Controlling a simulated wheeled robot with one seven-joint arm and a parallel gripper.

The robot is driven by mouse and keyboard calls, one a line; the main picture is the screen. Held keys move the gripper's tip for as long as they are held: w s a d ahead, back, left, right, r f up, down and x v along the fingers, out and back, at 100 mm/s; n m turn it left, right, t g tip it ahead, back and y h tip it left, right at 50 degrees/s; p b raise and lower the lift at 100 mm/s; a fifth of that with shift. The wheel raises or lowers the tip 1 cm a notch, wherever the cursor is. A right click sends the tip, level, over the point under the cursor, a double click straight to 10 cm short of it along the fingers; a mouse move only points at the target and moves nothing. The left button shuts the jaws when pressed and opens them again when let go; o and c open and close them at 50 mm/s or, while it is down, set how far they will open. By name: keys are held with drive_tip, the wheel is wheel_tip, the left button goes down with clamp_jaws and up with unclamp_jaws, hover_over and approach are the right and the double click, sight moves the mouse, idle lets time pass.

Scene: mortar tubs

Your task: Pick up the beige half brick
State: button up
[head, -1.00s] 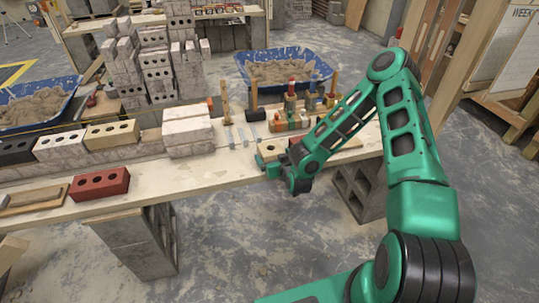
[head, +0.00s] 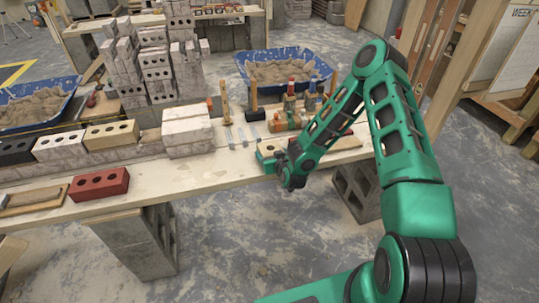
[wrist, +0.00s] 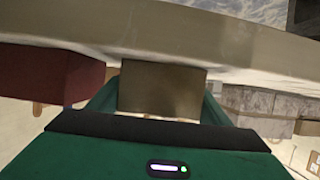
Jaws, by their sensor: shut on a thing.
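The beige half brick (head: 266,148) shows a dark hole in its top, near the front edge of the bench (head: 215,172). My gripper (head: 268,156) is shut on it, with green fingers at its sides. My arm hides its right part in the head view. In the wrist view the half brick (wrist: 162,90) is a shaded brown block between the two green fingers (wrist: 160,105). I cannot tell whether it is clear of the bench top.
A red brick (head: 99,185) lies left on the bench. A blue mortar tub (head: 285,70) is farther back. A full beige brick (head: 110,134) sits at left.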

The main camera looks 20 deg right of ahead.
drive_tip(key=shift+r, duration=0.1)
drive_tip(key=shift+r, duration=0.4)
wheel_tip(320, 180, up, 4)
drive_tip(key=shift+f, duration=0.25)
drive_tip(key=w+a+r, duration=0.3)
drive_tip(key=a+r, duration=0.4)
drive_tip(key=a, duration=0.4)
hover_over(267, 142)
drive_tip(key=s+a, duration=0.3)
drive_tip(key=shift+s+a+f, duration=0.1)
drive_tip(key=shift+s+f, duration=0.05)
drive_tip(key=shift+f, duration=0.4)
drive_tip(key=s+d+r, duration=0.1)
drive_tip(key=s+d, duration=0.3)
drive_tip(key=d, duration=0.5)
drive_tip(key=v, duration=0.6)
drive_tip(key=shift+s+d+r, duration=0.15)
drive_tip(key=shift+d+r, duration=0.1)
drive_tip(key=shift+r, duration=0.05)
drive_tip(key=shift+a, duration=0.1)
